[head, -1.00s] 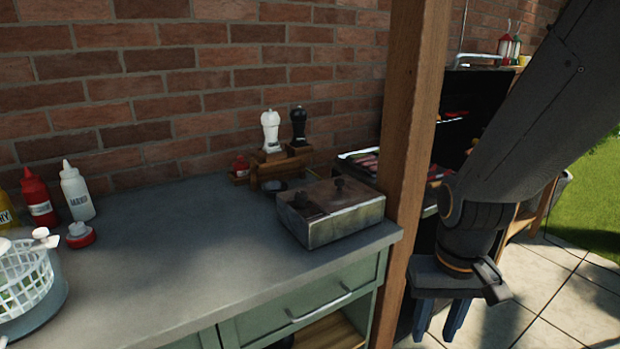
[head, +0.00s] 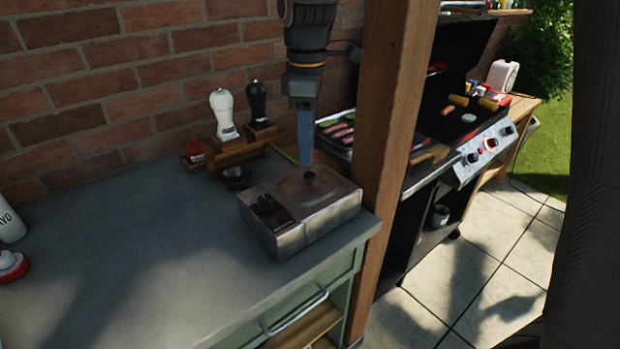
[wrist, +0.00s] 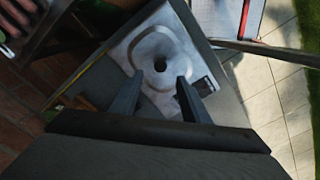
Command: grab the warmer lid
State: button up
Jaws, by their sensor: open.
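The warmer (head: 290,240) is a worn metal box on the grey counter, close to the wooden post. Its lid (head: 325,192) is a brownish metal plate with a dark round knob (head: 310,177). In the wrist view the lid (wrist: 150,42) looks pale, with its knob (wrist: 160,64) beyond and between my fingertips. My gripper (head: 305,160) points down over the lid's far side, with only a blue finger showing clearly in the head view. In the wrist view my gripper (wrist: 156,78) is open and empty. I cannot tell the exact height of the fingertips above the lid.
A wooden post (head: 385,150) rises just right of the warmer. Behind it stand a white mill (head: 224,115), a black mill (head: 258,103) and a small dark bowl (head: 236,177). A grill (head: 480,150) and a food tray (head: 340,132) lie beyond the post.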

aim_at(310, 174)
jog(key=shift+s+d+f+p, duration=0.15)
jog(key=shift+f+p, duration=0.35)
jog(key=shift+f, duration=1.1)
jog(key=shift+w+d+f+p, duration=0.1)
jog(key=shift+f+p, duration=0.4)
jog(key=shift+f, duration=1.05)
grip_shut()
